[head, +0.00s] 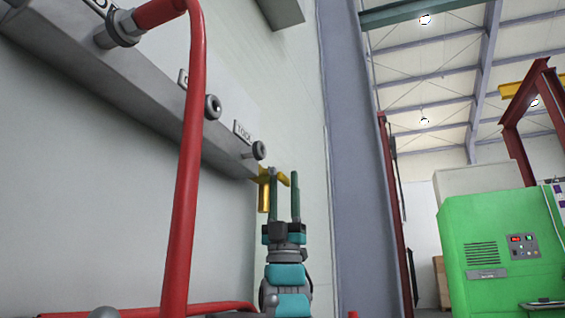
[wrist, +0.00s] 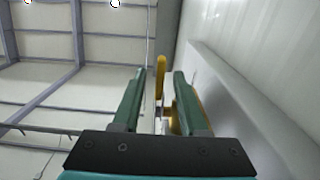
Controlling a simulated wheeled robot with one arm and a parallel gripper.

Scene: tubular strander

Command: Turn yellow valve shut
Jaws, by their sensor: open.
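The yellow valve (head: 265,188) is at the right end of a grey wall-mounted manifold, with its yellow handle (head: 284,180) sticking out to the right. My gripper (head: 284,182) points up at the valve, its two green fingers apart. In the head view the left finger overlaps the valve area and the handle reaches toward the gap between the fingers. In the wrist view the yellow handle (wrist: 161,78) shows upright between the fingertips, nearer the right finger. The gold valve body (wrist: 173,120) is partly hidden behind the right finger. I cannot tell whether a finger touches the handle.
The grey manifold (head: 150,95) runs along the pale wall with dark round fittings (head: 212,107). A red hose (head: 188,170) hangs from it at the left front. A green cabinet (head: 490,250) stands at the far right. The space just right of my gripper is open.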

